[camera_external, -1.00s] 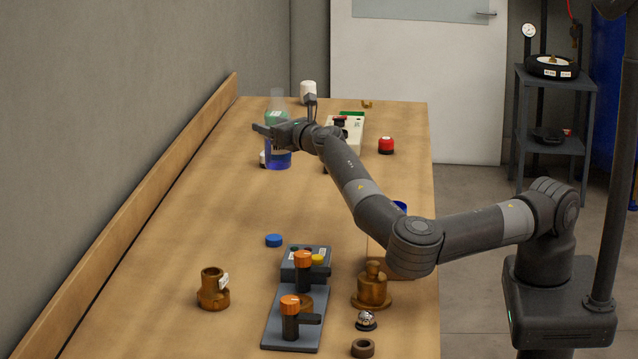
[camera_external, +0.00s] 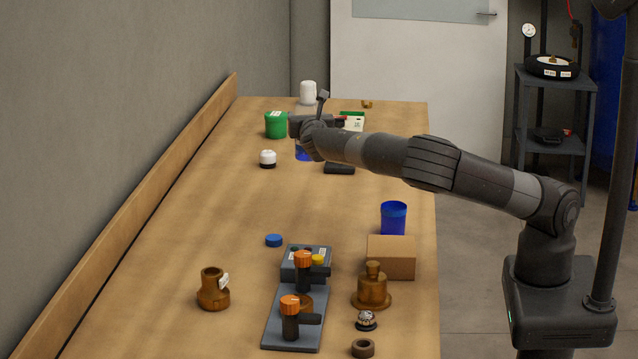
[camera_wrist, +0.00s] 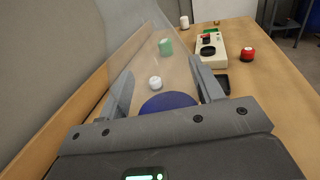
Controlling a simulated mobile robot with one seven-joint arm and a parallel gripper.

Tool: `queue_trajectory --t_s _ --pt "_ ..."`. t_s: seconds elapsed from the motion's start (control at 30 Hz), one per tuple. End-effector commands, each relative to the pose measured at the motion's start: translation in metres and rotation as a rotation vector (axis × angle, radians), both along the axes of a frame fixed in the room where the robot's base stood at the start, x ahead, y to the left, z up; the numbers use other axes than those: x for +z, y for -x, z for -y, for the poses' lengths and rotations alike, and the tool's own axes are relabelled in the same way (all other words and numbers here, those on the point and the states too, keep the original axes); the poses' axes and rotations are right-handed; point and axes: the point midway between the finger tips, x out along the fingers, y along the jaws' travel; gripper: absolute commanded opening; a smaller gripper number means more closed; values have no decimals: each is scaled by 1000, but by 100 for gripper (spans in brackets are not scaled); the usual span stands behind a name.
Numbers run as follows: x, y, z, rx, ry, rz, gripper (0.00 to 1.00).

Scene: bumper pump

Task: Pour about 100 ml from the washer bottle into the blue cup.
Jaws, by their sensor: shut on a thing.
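The washer bottle is clear with blue liquid low in it (camera_external: 304,154). In the external view it is upright or nearly so, partly hidden behind my gripper (camera_external: 312,126). In the wrist view the clear bottle and its blue liquid (camera_wrist: 168,103) fill the space between the two fingers of my gripper (camera_wrist: 163,85), which is shut on it. Whether its base touches the table is hard to tell. The blue cup (camera_external: 393,219) stands upright near the right table edge, at the cardboard box (camera_external: 391,262); on it or just behind it, I cannot tell. A blue cap (camera_external: 274,240) lies mid-table.
A green container (camera_external: 276,125), a black-and-white button (camera_external: 267,159) and a white bottle (camera_external: 308,91) are near the gripper. A valve fixture (camera_external: 292,335) and brass fittings (camera_external: 372,290) stand in front. The wrist view shows a red button (camera_wrist: 248,54). The middle table is fairly clear.

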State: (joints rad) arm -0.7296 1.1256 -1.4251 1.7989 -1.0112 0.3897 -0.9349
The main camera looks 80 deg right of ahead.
Motion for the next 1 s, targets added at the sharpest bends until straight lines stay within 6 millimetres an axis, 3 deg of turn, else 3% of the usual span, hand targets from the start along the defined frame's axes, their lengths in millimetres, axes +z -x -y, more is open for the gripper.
queue_trajectory --t_s 0.53,1.0 --pt "21 71 14 -469 -4 3 28" --pt "52 136 -14 -938 -2 2 28"
